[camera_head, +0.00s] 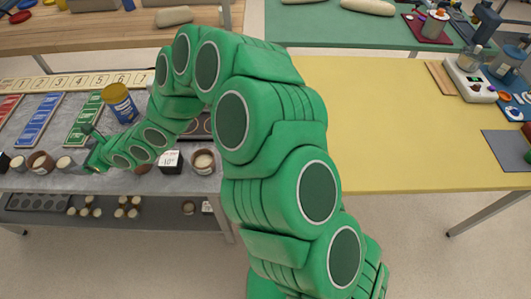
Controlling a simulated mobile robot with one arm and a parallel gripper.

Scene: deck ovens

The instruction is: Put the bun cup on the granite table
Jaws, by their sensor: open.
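The granite table is a grey speckled table (222,184) at the left. Brown cups with pale tops stand along its front edge. I cannot tell which one is the bun cup. My green arm reaches across to the left. My gripper (90,156) is open, low over the table's front edge, near small pale-topped pieces. Its fingertips are small and partly hidden by the arm, and I see nothing held between them.
A blue jar with a yellow lid (118,102) stands close behind my arm. Coloured cards and a numbered strip (84,83) lie further back. A lower shelf (110,222) holds small cups and a dark tray. The yellow table (400,130) is mostly clear.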

